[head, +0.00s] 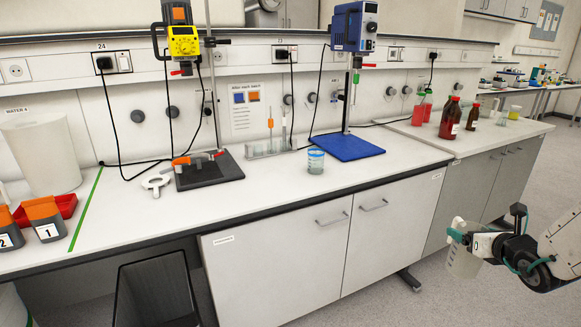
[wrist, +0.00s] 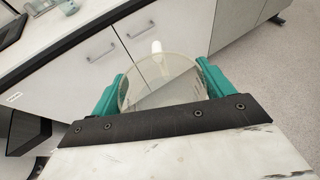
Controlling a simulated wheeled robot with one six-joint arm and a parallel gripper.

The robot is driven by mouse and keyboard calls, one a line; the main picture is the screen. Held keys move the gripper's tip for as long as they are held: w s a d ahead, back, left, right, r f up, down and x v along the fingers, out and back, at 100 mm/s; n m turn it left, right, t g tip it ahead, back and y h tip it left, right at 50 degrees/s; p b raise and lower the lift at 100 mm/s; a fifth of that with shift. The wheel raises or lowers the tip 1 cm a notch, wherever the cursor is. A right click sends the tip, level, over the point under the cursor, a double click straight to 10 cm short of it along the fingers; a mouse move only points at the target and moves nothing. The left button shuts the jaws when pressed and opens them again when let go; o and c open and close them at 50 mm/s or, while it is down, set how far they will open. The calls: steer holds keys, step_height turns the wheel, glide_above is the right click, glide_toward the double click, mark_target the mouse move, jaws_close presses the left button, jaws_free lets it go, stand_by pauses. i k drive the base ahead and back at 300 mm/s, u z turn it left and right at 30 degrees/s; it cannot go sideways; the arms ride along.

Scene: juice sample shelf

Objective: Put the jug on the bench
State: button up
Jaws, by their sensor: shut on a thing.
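The jug (head: 463,259) is a translucent whitish vessel held in front of the cabinets at the right, below the bench top. My gripper (head: 462,236) is shut on it, with a green finger showing at its upper part. In the wrist view the jug (wrist: 163,82) sits between the two green fingers of my gripper (wrist: 160,90), and its round rim faces the camera. The bench (head: 270,205) has a long white top and lies to the left of and above the jug. Part of the jug is hidden by my gripper.
A blue stirrer stand (head: 348,147) and a beaker (head: 315,162) stand on the bench. A black stand base (head: 208,172) and a large white container (head: 42,153) are further left. Brown bottles (head: 450,119) stand at the right. The front strip right of the beaker is clear.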

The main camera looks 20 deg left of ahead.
mark_target(281, 165)
steer(key=k, duration=0.55)
steer(key=u, duration=0.75)
steer(key=i, duration=0.2)
steer(key=u, duration=0.05)
